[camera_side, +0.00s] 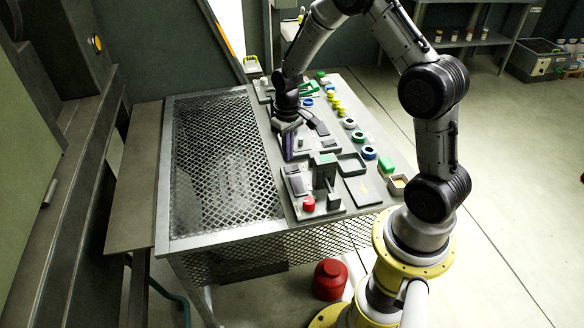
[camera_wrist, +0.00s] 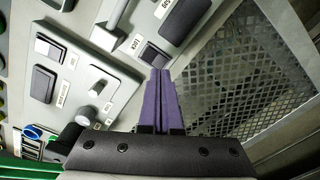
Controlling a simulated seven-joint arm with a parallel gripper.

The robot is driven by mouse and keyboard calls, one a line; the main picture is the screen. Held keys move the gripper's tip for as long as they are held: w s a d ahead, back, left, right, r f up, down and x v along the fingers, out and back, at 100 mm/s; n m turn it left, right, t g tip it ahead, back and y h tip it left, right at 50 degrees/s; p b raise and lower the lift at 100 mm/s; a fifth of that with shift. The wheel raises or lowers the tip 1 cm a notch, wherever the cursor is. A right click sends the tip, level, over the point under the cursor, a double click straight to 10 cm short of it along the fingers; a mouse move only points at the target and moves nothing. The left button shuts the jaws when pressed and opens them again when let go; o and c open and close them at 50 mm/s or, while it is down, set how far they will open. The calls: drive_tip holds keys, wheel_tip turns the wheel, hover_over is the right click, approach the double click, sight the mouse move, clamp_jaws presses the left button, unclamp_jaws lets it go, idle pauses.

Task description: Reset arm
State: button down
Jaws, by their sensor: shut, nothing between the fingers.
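My gripper (camera_side: 290,143) has purple fingers and points down over the work table (camera_side: 264,110). In the wrist view my gripper (camera_wrist: 161,72) shows its two fingers pressed together with nothing between them. The fingertips appear beside a dark rocker switch (camera_wrist: 153,55) on a light grey panel (camera_wrist: 112,68). I cannot tell whether they touch it. A grey knob (camera_wrist: 85,116) and further switches sit on the panels to the left of the fingers.
A metal mesh (camera_side: 225,160) covers the table's left part. A red knob (camera_side: 309,203) sits near the front. A red canister (camera_side: 330,279) stands on the floor.

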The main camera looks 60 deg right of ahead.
drive_tip(key=shift+r, duration=1.55)
wheel_tip(320, 180, up, 10)
drive_tip(key=n+t, duration=0.1)
drive_tip(key=t, duration=0.2)
hover_over(286, 170)
drive_tip(key=w+a, duration=0.1)
drive_tip(key=a, duration=0.2)
drive_tip(key=s+a+r+n+t, duration=0.1)
drive_tip(key=s+a+r, duration=0.15)
drive_tip(key=r, duration=0.25)
drive_tip(key=s+a+r+t, duration=0.1)
drive_tip(key=s+a+r, duration=0.15)
drive_tip(key=r, duration=0.25)
drive_tip(key=s+a, duration=0.2)
drive_tip(key=s, duration=0.7)
drive_tip(key=s+a+r+n, duration=0.1)
drive_tip(key=s+a, duration=0.1)
drive_tip(key=s, duration=0.7)
drive_tip(key=shift+t, duration=0.3)
drive_tip(key=shift+a, duration=0.1)
